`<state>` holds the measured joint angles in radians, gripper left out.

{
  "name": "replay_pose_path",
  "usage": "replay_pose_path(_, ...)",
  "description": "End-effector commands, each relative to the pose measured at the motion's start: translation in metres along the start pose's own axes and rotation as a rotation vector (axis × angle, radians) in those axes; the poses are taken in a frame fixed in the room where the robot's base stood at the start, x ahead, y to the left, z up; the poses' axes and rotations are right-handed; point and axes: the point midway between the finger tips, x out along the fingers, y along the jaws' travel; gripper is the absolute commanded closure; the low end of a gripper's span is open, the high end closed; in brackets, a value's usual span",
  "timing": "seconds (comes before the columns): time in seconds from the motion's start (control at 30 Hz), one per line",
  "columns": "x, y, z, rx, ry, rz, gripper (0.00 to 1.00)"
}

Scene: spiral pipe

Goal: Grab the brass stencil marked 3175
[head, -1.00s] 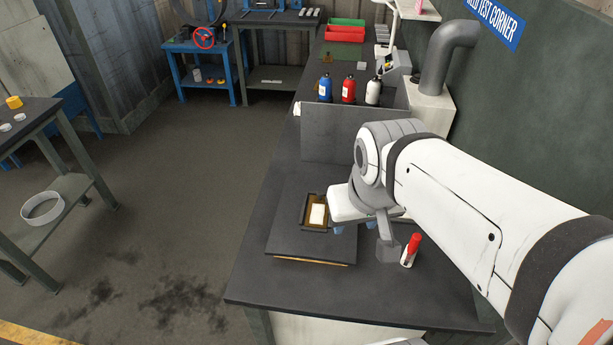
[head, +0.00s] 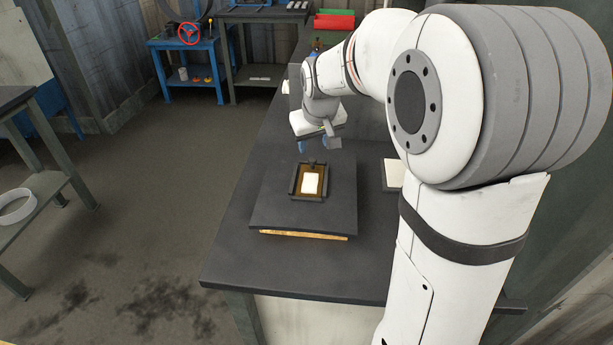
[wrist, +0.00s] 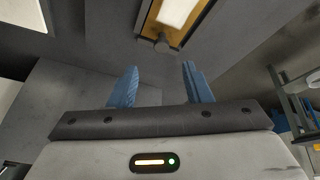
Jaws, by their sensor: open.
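A brass-coloured plate (head: 321,194) lies in a small dark frame (head: 293,191) with a white piece over its middle. No marking such as 3175 can be read. The frame sits on a dark board (head: 275,212) on the bench. In the wrist view the brass plate (wrist: 157,37) shows at the top, cut off by the edge, with a dark knob on the frame's near side. My gripper (head: 316,146) is above the bench, behind the frame in the head view. Its blue fingers (wrist: 159,72) are apart with nothing between them.
The dark bench (head: 235,250) has free room left and in front of the board. A pale flat item (head: 394,174) lies to the right, partly behind my arm. A red tray (head: 334,21) stands at the far end. My arm hides much of the right side.

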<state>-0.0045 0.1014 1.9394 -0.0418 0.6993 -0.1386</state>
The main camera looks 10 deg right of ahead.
Motion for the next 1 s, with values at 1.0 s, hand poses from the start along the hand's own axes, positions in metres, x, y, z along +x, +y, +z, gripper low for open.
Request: replay_pose_path(1.0, 0.064, -0.004, 0.007, -0.001, 0.0, -0.001, 0.76)
